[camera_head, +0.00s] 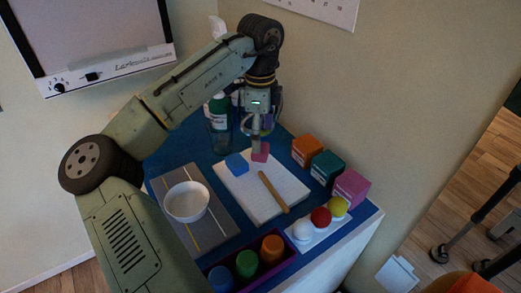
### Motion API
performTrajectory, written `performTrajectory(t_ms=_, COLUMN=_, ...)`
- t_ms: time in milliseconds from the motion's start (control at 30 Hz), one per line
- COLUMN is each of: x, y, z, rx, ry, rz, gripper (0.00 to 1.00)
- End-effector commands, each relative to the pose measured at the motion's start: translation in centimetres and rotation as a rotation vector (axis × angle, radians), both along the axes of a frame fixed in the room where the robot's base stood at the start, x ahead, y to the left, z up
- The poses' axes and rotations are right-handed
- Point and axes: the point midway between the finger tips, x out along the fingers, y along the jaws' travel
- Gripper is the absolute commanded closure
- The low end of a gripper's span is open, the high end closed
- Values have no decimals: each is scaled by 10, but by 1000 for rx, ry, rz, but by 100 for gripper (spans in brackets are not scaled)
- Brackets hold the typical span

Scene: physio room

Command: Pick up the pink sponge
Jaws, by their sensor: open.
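The pink sponge (260,153) is a small pink block at the far end of the white notepad (282,201) on the blue table. My gripper (256,150) points down right over the sponge, with its finger in front of part of it. The jaws are open, but they look small here and only one finger shows clearly. I cannot tell whether the fingers are around the sponge or just above it. A blue block (237,164) lies just left of the sponge, close to it.
Orange (307,150), teal (327,167) and pink (350,188) boxes line the right edge. A wooden stick (273,191) lies on the notepad. A white bowl (186,203) sits on a grey mat at left.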

Motion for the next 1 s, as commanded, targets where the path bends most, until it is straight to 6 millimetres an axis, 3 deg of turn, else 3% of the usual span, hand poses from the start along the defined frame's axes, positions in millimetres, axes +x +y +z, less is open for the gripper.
performTrajectory(t_ms=333, x=1, y=-1, z=-45, rx=0, ry=1, rz=0, gripper=30)
performTrajectory(t_ms=633, x=1, y=-1, z=-52, rx=-1, ry=-1, rz=0, gripper=30)
performTrajectory(t_ms=1000, x=2, y=-1, z=-51, rx=-1, ry=-1, rz=0, gripper=55)
